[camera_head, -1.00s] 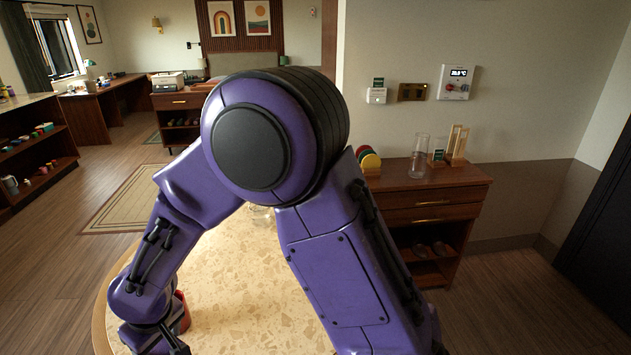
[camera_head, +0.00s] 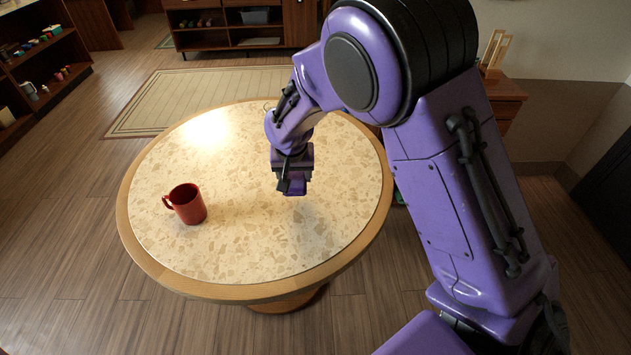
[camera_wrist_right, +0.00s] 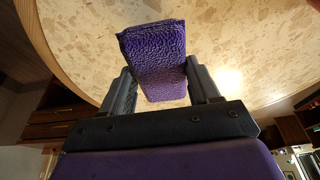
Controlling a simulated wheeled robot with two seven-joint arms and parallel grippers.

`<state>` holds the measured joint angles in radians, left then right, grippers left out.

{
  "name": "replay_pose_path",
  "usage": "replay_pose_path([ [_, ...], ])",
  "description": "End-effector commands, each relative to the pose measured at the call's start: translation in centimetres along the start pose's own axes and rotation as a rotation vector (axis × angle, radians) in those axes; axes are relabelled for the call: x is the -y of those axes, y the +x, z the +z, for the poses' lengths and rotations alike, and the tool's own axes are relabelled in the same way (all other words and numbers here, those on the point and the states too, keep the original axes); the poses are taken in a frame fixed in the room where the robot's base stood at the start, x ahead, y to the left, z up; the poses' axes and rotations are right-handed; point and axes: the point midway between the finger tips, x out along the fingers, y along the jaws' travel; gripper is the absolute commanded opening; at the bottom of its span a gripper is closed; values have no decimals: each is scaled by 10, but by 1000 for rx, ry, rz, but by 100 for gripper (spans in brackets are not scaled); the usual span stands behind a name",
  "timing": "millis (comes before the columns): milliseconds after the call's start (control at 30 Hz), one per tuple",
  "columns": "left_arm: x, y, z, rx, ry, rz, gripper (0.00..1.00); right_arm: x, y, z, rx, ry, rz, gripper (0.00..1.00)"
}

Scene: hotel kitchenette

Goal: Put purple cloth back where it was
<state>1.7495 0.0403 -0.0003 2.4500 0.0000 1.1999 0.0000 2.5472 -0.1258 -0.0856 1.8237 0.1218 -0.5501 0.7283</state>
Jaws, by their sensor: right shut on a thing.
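The purple cloth (camera_wrist_right: 155,55) is a folded, textured block between the two dark fingers of my right gripper (camera_wrist_right: 160,88) in the right wrist view. In the head view my right gripper (camera_head: 292,188) is over the right half of the round table, with a small purple bit of the cloth (camera_head: 298,187) showing at its tip. The gripper is shut on the cloth. I cannot tell whether the cloth touches the tabletop. My left gripper is not in view.
The round table (camera_head: 270,293) has a speckled top and a wooden rim. A red mug (camera_head: 187,204) stands on its left part. The front of the tabletop is bare. A wooden cabinet (camera_head: 505,100) stands behind my right arm, and shelves (camera_head: 40,75) stand at far left.

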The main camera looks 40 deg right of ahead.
Motion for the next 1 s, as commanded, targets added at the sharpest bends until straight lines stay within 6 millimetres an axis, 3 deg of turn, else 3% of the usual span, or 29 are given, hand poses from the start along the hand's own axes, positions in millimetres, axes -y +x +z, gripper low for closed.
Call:
replay_pose_path([
  [167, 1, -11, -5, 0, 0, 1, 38, -27, 34, -38, 4, 4, 0, 36],
  [300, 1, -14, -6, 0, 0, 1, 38, -40, 73, -50, 4, 0, 1, 36],
  [400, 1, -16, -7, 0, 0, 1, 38, -46, 90, -56, 2, -2, 1, 36],
  [533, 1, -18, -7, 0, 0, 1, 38, -51, 105, -61, 2, -2, 1, 36],
  [733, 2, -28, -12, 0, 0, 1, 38, -51, 132, -52, 2, -4, 0, 36],
  [1000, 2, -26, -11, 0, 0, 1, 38, -50, 135, -52, 1, -4, -1, 36],
])
